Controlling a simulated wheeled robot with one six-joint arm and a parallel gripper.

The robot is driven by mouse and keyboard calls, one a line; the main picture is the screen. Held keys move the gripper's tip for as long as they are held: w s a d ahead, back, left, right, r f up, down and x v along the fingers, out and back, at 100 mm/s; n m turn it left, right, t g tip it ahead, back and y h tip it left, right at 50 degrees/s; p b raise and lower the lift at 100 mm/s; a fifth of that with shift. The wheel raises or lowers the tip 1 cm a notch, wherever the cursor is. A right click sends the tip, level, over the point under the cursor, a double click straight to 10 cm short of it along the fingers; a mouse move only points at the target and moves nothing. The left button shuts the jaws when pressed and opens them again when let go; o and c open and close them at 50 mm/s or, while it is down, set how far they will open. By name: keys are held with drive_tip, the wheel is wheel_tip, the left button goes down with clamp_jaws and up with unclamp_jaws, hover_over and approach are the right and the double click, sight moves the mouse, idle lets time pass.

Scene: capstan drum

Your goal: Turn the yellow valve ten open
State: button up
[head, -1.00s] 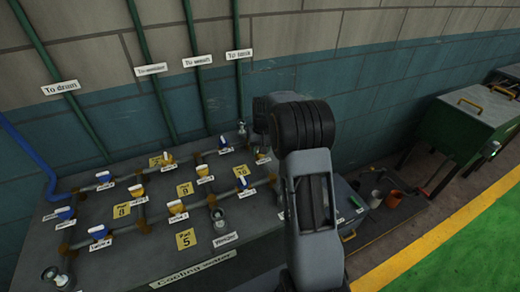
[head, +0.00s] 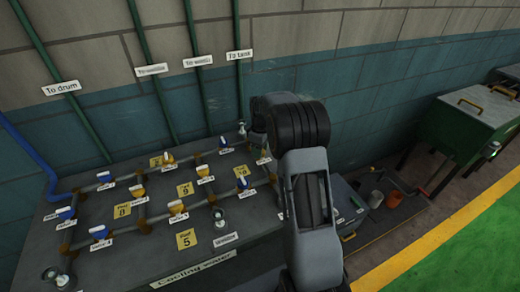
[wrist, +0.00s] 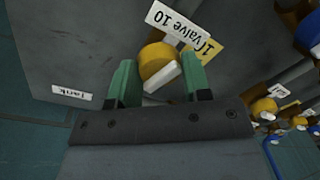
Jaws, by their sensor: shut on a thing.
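Yellow valve ten (wrist: 157,64) has a round yellow body and a pale lever, and sits in the wrist view beside a white label reading "Valve 10" (wrist: 178,25). My gripper (wrist: 160,82) has its two green fingers on either side of the valve, shut on it.
The grey panel (head: 75,205) carries pipes with several blue and yellow valves, white labels and yellow number pads. A "Tank" label (wrist: 72,92) lies left of the gripper in the wrist view. A green cabinet (head: 465,140) stands at the right.

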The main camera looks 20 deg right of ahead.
drive_tip(key=shift+r+n, duration=0.1)
drive_tip(key=shift+n, duration=1.5)
drive_tip(key=o, duration=0.9)
wheel_tip(320, 180, up, 14)
drive_tip(key=shift+w+d, duration=0.3)
drive_tip(key=shift+w, duration=0.15)
